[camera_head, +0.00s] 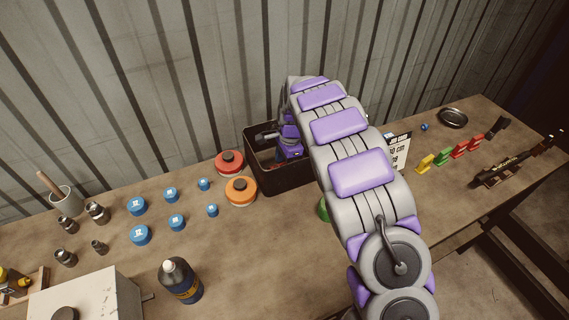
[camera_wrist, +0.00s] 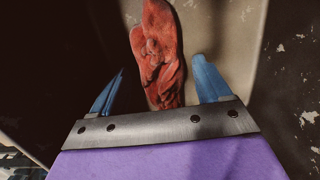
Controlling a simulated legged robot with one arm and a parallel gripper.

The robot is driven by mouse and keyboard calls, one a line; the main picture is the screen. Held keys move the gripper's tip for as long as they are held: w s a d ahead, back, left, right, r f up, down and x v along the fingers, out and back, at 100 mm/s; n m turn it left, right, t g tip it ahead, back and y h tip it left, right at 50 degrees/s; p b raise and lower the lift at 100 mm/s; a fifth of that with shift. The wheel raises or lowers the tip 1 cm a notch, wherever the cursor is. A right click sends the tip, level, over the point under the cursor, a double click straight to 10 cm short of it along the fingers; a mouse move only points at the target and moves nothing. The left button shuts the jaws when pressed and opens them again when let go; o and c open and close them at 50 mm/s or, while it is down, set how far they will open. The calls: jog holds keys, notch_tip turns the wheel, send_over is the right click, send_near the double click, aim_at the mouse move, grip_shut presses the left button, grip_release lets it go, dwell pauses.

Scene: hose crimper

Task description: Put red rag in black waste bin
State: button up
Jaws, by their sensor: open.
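The red rag (camera_wrist: 158,52) is a crumpled, elongated cloth in the wrist view. It lies between and beyond the blue fingers of my gripper (camera_wrist: 157,84), which are spread apart, with a gap on each side of the rag. I cannot tell whether the rag touches anything under it but a pale surface and dark shade. In the head view, a black open-topped bin (camera_head: 284,184) stands at the back of the workbench. My wrist is over and partly inside its opening.
On the workbench (camera_head: 110,262), red (camera_head: 229,163) and orange (camera_head: 241,191) round tins stand left of the bin. Several blue caps (camera_head: 140,235) lie farther left, near a dark bottle (camera_head: 181,281). Coloured clips (camera_head: 442,158) and a black dish (camera_head: 453,118) are at right. A corrugated wall closes off the back.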

jog(key=shift+d+r, duration=0.1)
jog(key=shift+d, duration=0.2)
notch_tip(320, 180, up, 12)
jog(key=d+p, duration=0.1)
jog(key=p, duration=0.2)
jog(key=shift+w, duration=0.2)
jog(key=s+d+r+n+h, duration=0.1)
jog(key=s+d+r+n, duration=0.3)
jog(key=s, duration=0.7)
jog(key=s+d+r+n, duration=0.2)
jog(key=s+d+r, duration=0.35)
jog(key=s, duration=0.45)
jog(key=s+d+f+n+g, duration=0.1)
jog(key=s+n, duration=0.6)
jog(key=s, duration=1.8)
jog(key=shift+f+n, duration=0.3)
jog(key=shift+f, duration=0.25)
